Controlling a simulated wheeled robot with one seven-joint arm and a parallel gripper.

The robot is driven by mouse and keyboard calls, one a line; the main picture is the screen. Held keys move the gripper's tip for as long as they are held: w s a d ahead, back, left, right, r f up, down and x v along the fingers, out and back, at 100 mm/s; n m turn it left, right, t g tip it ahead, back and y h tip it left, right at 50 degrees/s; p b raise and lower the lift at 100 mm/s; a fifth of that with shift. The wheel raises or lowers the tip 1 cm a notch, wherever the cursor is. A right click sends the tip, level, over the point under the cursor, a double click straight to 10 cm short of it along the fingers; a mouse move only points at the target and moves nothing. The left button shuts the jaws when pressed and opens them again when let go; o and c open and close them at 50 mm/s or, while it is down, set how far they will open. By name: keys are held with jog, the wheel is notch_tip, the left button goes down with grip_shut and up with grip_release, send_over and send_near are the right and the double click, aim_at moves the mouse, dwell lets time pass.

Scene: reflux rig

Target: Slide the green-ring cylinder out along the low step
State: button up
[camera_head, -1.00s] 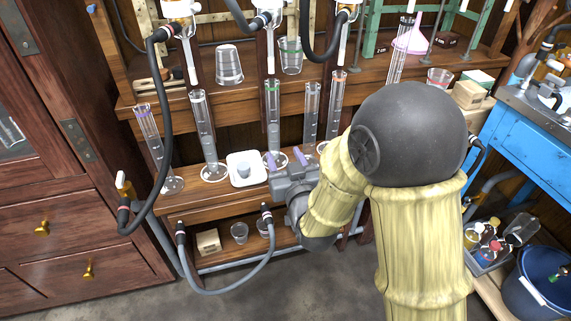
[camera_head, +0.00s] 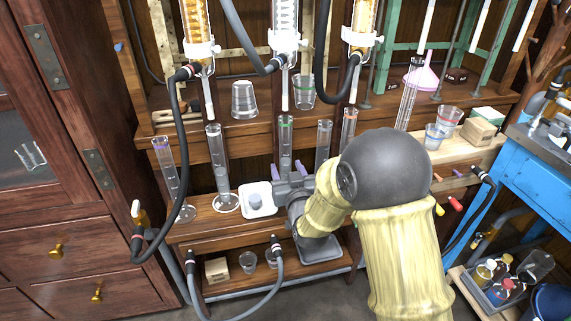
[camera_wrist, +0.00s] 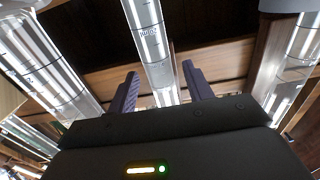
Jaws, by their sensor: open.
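The green-ring cylinder (camera_head: 286,140) is a clear, upright graduated tube with a green band near its top. It stands on the low wooden step (camera_head: 210,232) in front of the rack. My gripper (camera_head: 288,167) is at its lower part, with one purple finger on each side in the head view. The gripper hides the cylinder's foot. In the wrist view, a clear graduated tube (camera_wrist: 150,38) runs down between the two open fingers of my gripper (camera_wrist: 160,72), with gaps on both sides. I cannot tell how deep between the fingers it stands.
A white square dish (camera_head: 259,207) sits close left of my gripper. Other clear cylinders stand left (camera_head: 219,165) and right (camera_head: 323,141) on the step. The wooden shelf (camera_head: 180,140) and hanging hoses (camera_head: 178,120) are behind and above. A blue bench (camera_head: 510,185) is at right.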

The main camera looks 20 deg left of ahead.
jog(key=shift+x, duration=1.05)
jog(key=c, duration=0.9)
jog(key=shift+c, duration=0.2)
jog(key=shift+r, duration=0.35)
jog(key=shift+s, duration=0.1)
jog(key=b+v, duration=0.2)
jog(key=v, duration=0.6)
jog(key=shift+s+d, duration=0.3)
